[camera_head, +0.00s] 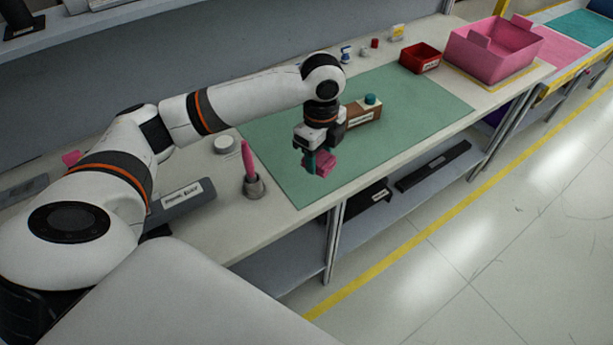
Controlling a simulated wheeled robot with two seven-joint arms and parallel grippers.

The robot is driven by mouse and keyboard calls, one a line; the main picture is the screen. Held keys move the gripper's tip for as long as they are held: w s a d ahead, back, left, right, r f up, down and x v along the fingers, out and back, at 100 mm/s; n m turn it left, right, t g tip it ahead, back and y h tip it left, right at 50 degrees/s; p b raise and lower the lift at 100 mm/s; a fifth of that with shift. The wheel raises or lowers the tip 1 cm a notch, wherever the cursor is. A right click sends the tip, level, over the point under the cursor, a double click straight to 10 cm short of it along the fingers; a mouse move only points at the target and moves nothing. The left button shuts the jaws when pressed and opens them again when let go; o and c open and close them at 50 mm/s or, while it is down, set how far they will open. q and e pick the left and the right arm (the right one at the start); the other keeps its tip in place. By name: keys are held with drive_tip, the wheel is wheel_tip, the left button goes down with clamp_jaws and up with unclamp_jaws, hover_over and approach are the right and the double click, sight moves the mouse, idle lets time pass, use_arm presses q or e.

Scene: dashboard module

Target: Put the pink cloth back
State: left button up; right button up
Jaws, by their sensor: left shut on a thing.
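The pink cloth (321,168) is a small crumpled bundle in the jaws of my left gripper (313,160). My left gripper points down and is shut on it, over the front part of the green mat (420,98). I cannot tell whether the cloth touches the mat. The gripper body hides part of the cloth. My right gripper is not in view.
A brown block with a teal-topped item (371,99) stands just behind the gripper. A pink tool stands in a grey holder (254,187) to the left. A labelled grey tray (183,199), a red bin (420,57) and a large pink bin (487,55) are on the bench.

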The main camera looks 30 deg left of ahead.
sight(306, 176)
use_arm(q)
drive_tip(key=w+a+f+m+b, duration=0.25)
drive_tip(key=w+a+m, duration=0.3)
drive_tip(key=m, duration=0.65)
drive_tip(key=shift+m, duration=0.3)
drive_tip(key=f, duration=0.3)
drive_tip(key=f+p, duration=0.1)
drive_tip(key=f, duration=0.3)
drive_tip(key=s+a+f+p, duration=0.1)
drive_tip(key=f, duration=0.2)
drive_tip(key=shift+f, duration=0.25)
drive_tip(key=shift+f, duration=0.1)
drive_tip(key=o, duration=1)
drive_tip(key=shift+c, duration=0.2)
wheel_tip(306, 176, up, 12)
drive_tip(key=shift+b, duration=0.45)
